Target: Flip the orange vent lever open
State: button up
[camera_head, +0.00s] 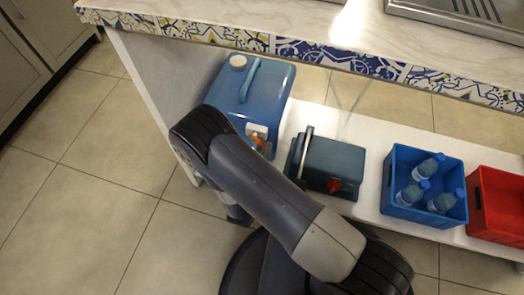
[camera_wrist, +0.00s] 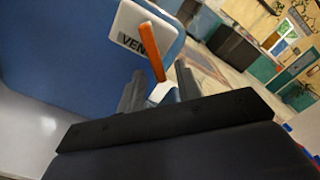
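A blue water container (camera_head: 240,90) with a white cap stands on the low shelf. It fills the left of the wrist view (camera_wrist: 60,60). A white vent plate (camera_wrist: 130,28), with the letters "VEN" showing, sits on its face. The orange vent lever (camera_wrist: 152,52) slants across the plate, its lower end towards my gripper. The lever also shows small in the head view (camera_head: 259,141), beside my arm. My gripper (camera_wrist: 160,88) is open, its two fingers apart, with the lever's lower end near the gap between them. I cannot tell whether they touch. My arm hides the gripper in the head view.
A dark teal box (camera_head: 335,163) with a red knob stands right of the container. Beyond it are a blue crate (camera_head: 400,206) with several bottles and a red crate (camera_head: 490,215). The tiled counter edge (camera_head: 320,52) overhangs the shelf. The floor at left is clear.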

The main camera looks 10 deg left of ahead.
grip_shut()
jog(key=shift+a+f+m+b, duration=0.3)
jog(key=shift+m+b, duration=0.25)
jog(key=shift+m, duration=0.35)
jog(key=shift+a+f+m+b, duration=0.15)
jog(key=shift+a+m+b, duration=0.3)
jog(key=shift+m, duration=0.45)
jog(key=shift+d, duration=0.1)
jog(key=shift+o, duration=0.2)
grip_release()
jog(key=s+p, duration=0.2)
jog(key=s, duration=0.8)
jog(key=shift+s+a+p, duration=0.35)
jog(key=shift+a+p, duration=0.05)
